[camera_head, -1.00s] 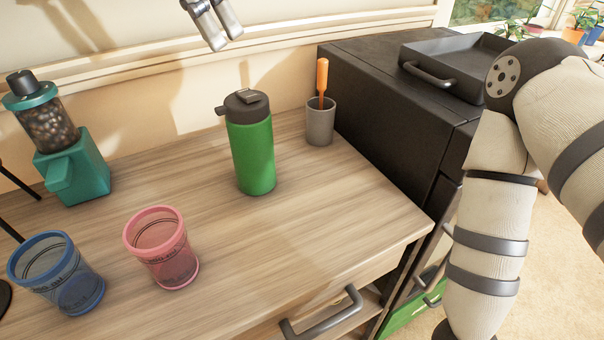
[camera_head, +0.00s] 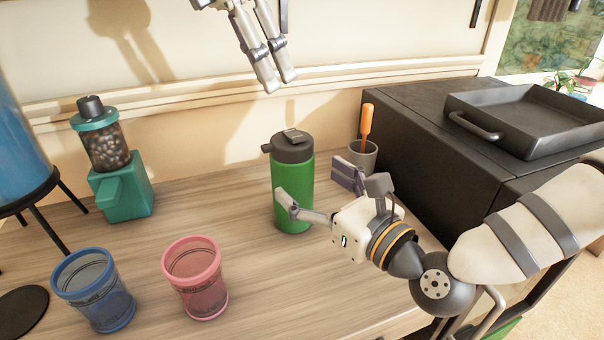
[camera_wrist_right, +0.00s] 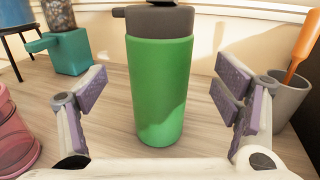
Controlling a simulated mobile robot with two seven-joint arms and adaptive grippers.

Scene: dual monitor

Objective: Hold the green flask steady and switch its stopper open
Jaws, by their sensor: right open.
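The green flask (camera_head: 293,185) stands upright on the wooden desk, with a dark grey lid (camera_head: 287,150) and a side spout. Its stopper (camera_head: 296,136) shows as a small piece on the lid top; whether it is open I cannot tell. My right gripper (camera_head: 319,190) is open at the flask's right, its fingers pointing towards the body. In the right wrist view the flask (camera_wrist_right: 160,90) stands between the spread fingers, with gaps on both sides. My left gripper (camera_head: 279,82) hangs above and behind the lid, apart from it, fingertips close together.
A grey cup (camera_head: 363,158) with an orange-handled tool (camera_head: 366,122) stands behind my right gripper. A pink cup (camera_head: 196,280), a blue cup (camera_head: 94,290) and a teal grinder (camera_head: 123,185) stand left. A black cabinet (camera_head: 425,135) borders the right. The desk before the flask is clear.

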